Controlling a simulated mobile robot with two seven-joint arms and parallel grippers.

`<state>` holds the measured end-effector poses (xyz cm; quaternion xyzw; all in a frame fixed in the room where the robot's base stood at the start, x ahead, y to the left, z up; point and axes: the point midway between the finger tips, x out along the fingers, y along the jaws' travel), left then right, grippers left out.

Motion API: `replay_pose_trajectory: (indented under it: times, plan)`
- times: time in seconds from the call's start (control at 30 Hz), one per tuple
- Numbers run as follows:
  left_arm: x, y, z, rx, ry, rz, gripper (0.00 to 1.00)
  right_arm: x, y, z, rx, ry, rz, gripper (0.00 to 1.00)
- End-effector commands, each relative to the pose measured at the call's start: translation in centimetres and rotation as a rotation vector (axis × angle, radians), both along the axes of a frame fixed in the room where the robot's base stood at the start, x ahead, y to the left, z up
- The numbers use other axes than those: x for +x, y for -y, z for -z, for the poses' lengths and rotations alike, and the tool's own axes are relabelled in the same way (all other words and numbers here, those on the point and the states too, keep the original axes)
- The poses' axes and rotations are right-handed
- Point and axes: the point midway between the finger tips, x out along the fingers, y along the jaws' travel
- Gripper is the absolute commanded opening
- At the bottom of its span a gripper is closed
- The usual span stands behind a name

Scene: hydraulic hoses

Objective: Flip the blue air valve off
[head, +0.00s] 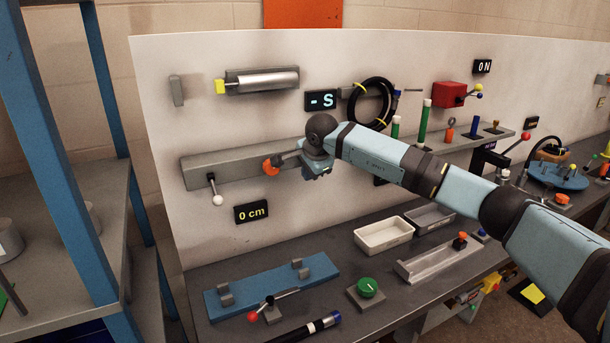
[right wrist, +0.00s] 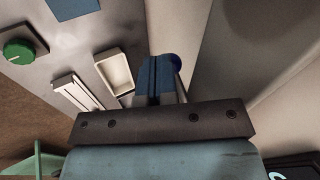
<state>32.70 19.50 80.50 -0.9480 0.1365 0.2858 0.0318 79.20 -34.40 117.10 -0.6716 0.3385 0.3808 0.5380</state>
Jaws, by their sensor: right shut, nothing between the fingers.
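A round blue knob (right wrist: 173,62) shows in the right wrist view, just past my fingers on the wall side, with part of a thin grey rod below it. I take it for the blue air valve's handle. Whether my fingers touch it I cannot tell. In the head view it is hidden behind my right gripper (head: 317,174), which points down in front of the grey wall rail (head: 235,170). In the right wrist view that gripper (right wrist: 157,65) has its fingers together, empty. My left gripper is not in view.
A white-ball lever (head: 216,198) and an orange part (head: 271,167) sit on the rail left of my gripper. Below are a white tray (head: 384,246), a green button (head: 367,287) and a blue plate (head: 250,284) on the bench. A black hose coil (head: 358,108) hangs above.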

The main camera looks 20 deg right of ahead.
Motion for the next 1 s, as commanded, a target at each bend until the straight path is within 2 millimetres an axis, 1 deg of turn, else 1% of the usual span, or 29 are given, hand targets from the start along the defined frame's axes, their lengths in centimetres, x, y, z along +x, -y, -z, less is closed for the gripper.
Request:
replay_pose_trajectory:
  times: [0.03, 0.07, 0.2, 0.47, 0.53, 0.73, 1.0]
  plan:
    - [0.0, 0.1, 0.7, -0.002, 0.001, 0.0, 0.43, 0.0, 0.1, 0.7, -0.001, -0.001, 0.0, 0.0]
    - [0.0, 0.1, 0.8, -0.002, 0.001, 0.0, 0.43, 0.0, 0.2, 0.9, -0.001, -0.001, 0.0, 0.0]
    - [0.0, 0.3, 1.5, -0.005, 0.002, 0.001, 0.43, 0.0, 0.6, 1.5, -0.138, 0.005, -0.002, 0.0]
    - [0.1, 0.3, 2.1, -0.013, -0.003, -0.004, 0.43, 0.0, 1.8, 2.7, -0.131, 0.001, -0.001, 0.0]
    - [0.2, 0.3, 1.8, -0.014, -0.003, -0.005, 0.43, 0.0, 1.8, 2.7, -0.131, 0.0, -0.002, 0.0]
    - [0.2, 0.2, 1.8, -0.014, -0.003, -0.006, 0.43, 0.0, 1.8, 2.7, -0.131, -0.001, -0.002, 0.0]
    - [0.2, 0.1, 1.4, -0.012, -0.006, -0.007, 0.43, 0.0, 1.8, 1.4, -0.132, 0.003, -0.001, 0.0]
